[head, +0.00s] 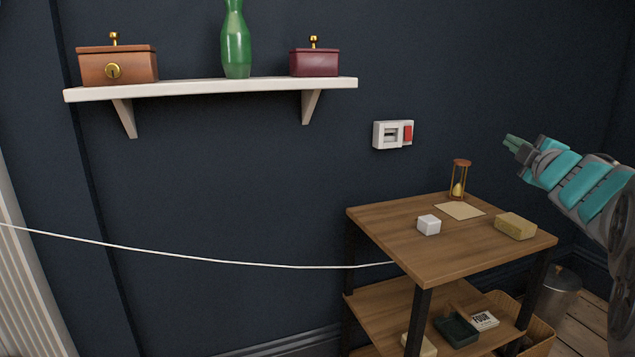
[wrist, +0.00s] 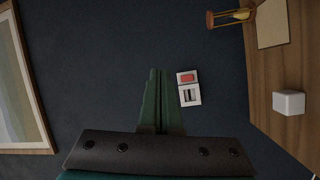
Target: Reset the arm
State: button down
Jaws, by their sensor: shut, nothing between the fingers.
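My gripper (head: 511,142) is at the right of the head view, on the end of my teal and grey arm. It is raised above the right side of the wooden side table (head: 440,262) and points left toward the dark wall. In the wrist view my gripper (wrist: 154,72) has its two green fingers together with nothing between them. It touches nothing that I can see.
A white switch with a red part (head: 393,134) is on the wall. The table holds an hourglass (head: 459,180), paper (head: 460,211), a white cube (head: 429,225) and a tan block (head: 515,226). A shelf (head: 210,88) holds boxes and a green vase. A white cord (head: 230,262) hangs across.

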jog(key=s+a+f+m+g+h+p, duration=0.1)
jog(key=s+a+f+m+g+h, duration=0.1)
jog(key=s+a+f+m+g, duration=0.5)
jog(key=s+f+m+g+h+p, duration=0.1)
jog(key=s+f+m+g, duration=0.35)
jog(key=s+f, duration=0.7)
jog(key=s+a+f+g+y, duration=0.1)
jog(key=s+a+f+g, duration=0.2)
jog(key=s, duration=0.5)
jog(key=s+a+f+m+g+y+p, duration=0.1)
jog(key=s+a+f+g+y, duration=0.1)
jog(key=s+a+f, duration=0.3)
jog(key=s+a+f+m+g+y+p, duration=0.1)
jog(key=s+a+f+g, duration=0.3)
jog(key=s+a, duration=0.5)
jog(key=s+f, duration=0.1)
jog(key=s, duration=0.2)
jog(key=shift+a, duration=0.25)
